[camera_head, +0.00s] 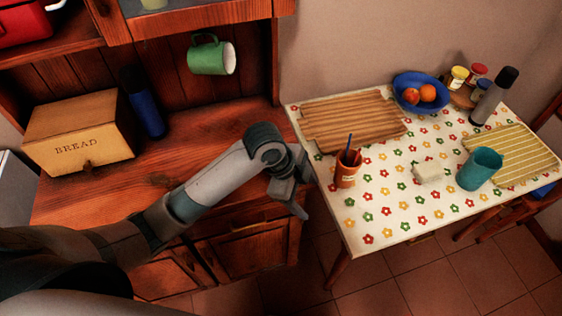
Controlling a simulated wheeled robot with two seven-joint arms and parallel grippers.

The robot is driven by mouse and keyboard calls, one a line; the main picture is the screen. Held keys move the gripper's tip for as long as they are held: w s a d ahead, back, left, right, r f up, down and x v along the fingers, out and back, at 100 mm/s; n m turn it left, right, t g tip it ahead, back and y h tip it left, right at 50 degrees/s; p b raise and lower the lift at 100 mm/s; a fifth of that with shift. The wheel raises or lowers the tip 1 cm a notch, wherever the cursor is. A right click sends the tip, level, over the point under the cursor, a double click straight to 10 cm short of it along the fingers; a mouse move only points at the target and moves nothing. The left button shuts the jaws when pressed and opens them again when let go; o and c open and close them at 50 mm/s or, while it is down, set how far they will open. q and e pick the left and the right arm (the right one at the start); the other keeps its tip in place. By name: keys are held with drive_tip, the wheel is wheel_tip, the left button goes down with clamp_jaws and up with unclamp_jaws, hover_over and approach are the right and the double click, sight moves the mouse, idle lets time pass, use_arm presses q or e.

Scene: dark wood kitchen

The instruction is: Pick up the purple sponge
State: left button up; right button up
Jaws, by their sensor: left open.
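No purple sponge shows in the head view. A small pale cream block (428,172), shaped like a sponge, lies on the flowered tablecloth (385,222) between an orange-brown cup and a teal cup. My left gripper (300,196) hangs past the left edge of the table, apart from it and in front of the wooden cabinet. It is open, with nothing visible between its fingers. The block is well to its right. My right gripper is not in view.
The orange-brown cup (347,170) holding pencils stands between my left gripper and the block. The teal cup (479,169) is right of it. A cutting board (352,119), blue fruit bowl (421,82) and grey bottle (494,97) stand behind. The table's front is clear.

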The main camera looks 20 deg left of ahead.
use_arm(q)
drive_tip(key=w+a+r+m+y, duration=0.1)
drive_tip(key=w+a+r+m, duration=0.2)
drive_tip(key=r, duration=0.3)
drive_tip(key=w+a+r+m+g+y, duration=0.1)
drive_tip(key=w+a+r+m+y, duration=0.1)
drive_tip(key=r, duration=0.4)
drive_tip(key=w+a+r+m+g+y, duration=0.1)
drive_tip(key=w+a+r+m, duration=0.3)
drive_tip(key=r+m, duration=0.1)
drive_tip(key=shift+a+r, duration=0.4)
drive_tip(key=shift+r, duration=0.2)
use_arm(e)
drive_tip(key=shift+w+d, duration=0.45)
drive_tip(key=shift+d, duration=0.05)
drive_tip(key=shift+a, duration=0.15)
use_arm(q)
drive_tip(key=shift+f, duration=0.1)
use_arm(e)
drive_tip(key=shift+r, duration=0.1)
use_arm(q)
wheel_tip(320, 180, down, 11)
drive_tip(key=p, duration=0.3)
drive_tip(key=shift+p, duration=0.3)
drive_tip(key=shift+f, duration=0.55)
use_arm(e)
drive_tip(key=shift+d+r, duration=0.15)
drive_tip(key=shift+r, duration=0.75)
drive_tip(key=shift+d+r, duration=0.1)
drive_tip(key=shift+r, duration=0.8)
